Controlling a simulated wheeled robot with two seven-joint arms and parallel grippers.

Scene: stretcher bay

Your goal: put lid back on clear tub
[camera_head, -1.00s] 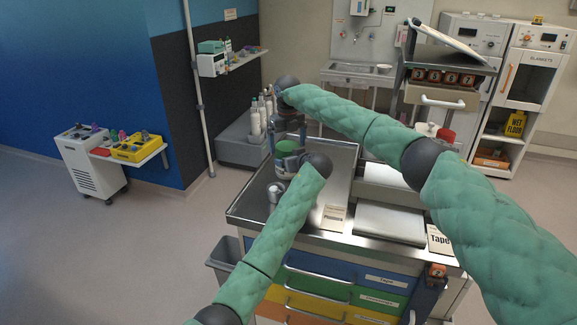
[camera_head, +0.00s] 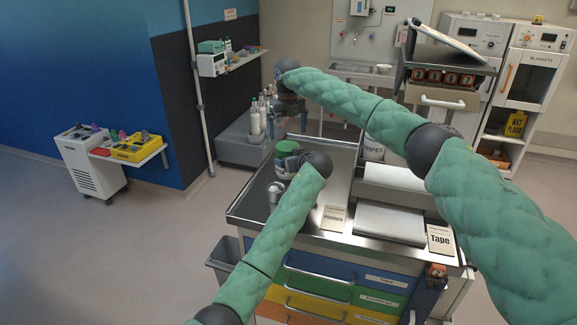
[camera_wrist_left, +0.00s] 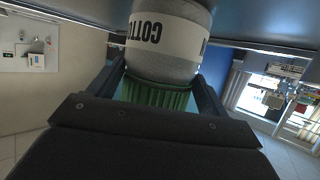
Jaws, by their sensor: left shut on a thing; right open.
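The clear tub (camera_wrist_left: 165,62) has a white label with upside-down "COTT..." lettering in the left wrist view. Its green lid (camera_wrist_left: 157,95) sits at the tub's mouth there; in the head view the lid (camera_head: 287,147) is on top. Whether it is fully seated I cannot tell.
A small metal cup (camera_head: 275,192) stands on the cart top (camera_head: 247,211) left of my left forearm. White bottles (camera_head: 256,120) stand behind. A steel box (camera_head: 390,222) and a "Tape" card (camera_head: 440,240) are at the right. The cart's left side has free room.

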